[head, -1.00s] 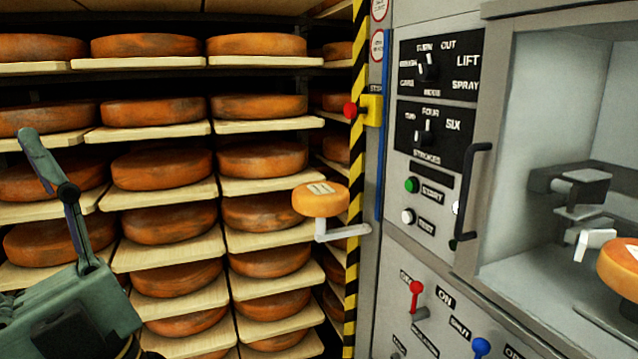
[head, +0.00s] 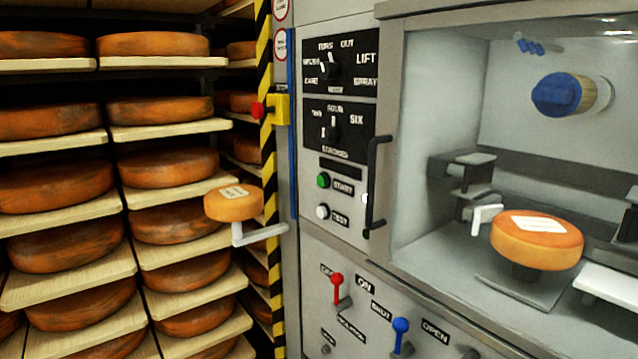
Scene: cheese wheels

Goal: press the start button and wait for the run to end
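The green start button (head: 323,180) sits on the grey machine's front panel, with a START label (head: 343,187) to its right. A white button (head: 322,211) marked TEST is just below it. Above are two black dial plates, an upper one (head: 366,74) with LIFT and SPRAY among its words and a lower one (head: 357,134) with FOUR and SIX. Inside the open-looking chamber, an orange cheese wheel (head: 560,247) with a white label rests on a support. My gripper is outside the head view.
A black handle (head: 378,180) stands out right of the buttons. A small cheese (head: 234,205) sits on a bracket (head: 262,235) sticking out left of the panel. A red stop knob (head: 258,110), a red lever (head: 337,285) and a blue lever (head: 400,333) also project. Cheese shelves (head: 75,201) fill the left.

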